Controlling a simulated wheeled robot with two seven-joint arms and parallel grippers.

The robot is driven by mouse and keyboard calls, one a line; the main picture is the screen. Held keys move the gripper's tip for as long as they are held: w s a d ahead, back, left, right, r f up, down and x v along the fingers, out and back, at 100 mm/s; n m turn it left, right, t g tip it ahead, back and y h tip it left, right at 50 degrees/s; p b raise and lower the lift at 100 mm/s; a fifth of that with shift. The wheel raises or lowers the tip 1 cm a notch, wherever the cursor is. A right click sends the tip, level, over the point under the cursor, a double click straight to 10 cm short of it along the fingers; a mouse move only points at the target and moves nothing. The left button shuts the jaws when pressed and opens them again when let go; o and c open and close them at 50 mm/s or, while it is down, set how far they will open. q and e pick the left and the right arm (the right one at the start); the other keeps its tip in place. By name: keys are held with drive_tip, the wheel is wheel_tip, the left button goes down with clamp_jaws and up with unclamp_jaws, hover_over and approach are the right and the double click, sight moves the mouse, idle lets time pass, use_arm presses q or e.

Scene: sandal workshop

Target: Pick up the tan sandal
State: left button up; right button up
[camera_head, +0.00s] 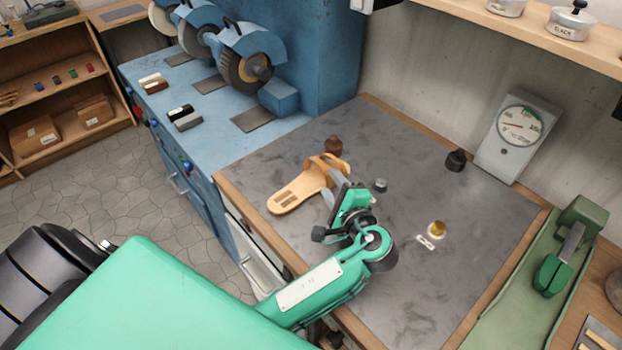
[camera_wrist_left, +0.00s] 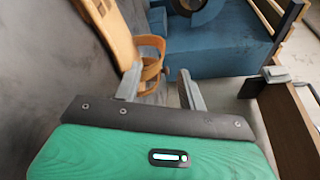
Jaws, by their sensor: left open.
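The tan sandal (camera_head: 290,193) lies on the grey top of the workbench (camera_head: 420,185), near its left side, with its strap toward the back right. My left gripper (camera_head: 334,187) is open just right of the strap end, and its fingers partly cover that end in the head view. In the left wrist view the sandal (camera_wrist_left: 108,28) lies beyond the fingers, its strap ahead of the gap between the open fingertips (camera_wrist_left: 158,74). Nothing is between the fingers. My right gripper is not in view.
A dark bottle (camera_head: 456,160) and a gold-coloured piece (camera_head: 437,229) are farther right. A blue grinder bench (camera_head: 215,140) adjoins on the left.

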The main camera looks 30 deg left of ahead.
sight(318, 162)
use_arm(q)
drive_tip(key=x, duration=0.3)
drive_tip(key=shift+w+a+f, duration=0.1)
drive_tip(key=shift+w+a, duration=0.1)
drive_tip(key=shift+w, duration=0.1)
drive_tip(key=shift+w+a+p, duration=0.35)
drive_tip(key=shift+a+p, duration=0.15)
drive_tip(key=shift+p, duration=0.1)
drive_tip(key=p+x, duration=0.1)
drive_tip(key=x, duration=0.2)
drive_tip(key=shift+w+a+f, duration=0.1)
drive_tip(key=shift+w+a, duration=0.1)
drive_tip(key=shift+a, duration=0.1)
drive_tip(key=shift+w+a+f, duration=0.1)
drive_tip(key=shift+w+a, duration=0.05)
drive_tip(key=shift+a, duration=0.05)
drive_tip(key=c, duration=0.8)
clamp_jaws()
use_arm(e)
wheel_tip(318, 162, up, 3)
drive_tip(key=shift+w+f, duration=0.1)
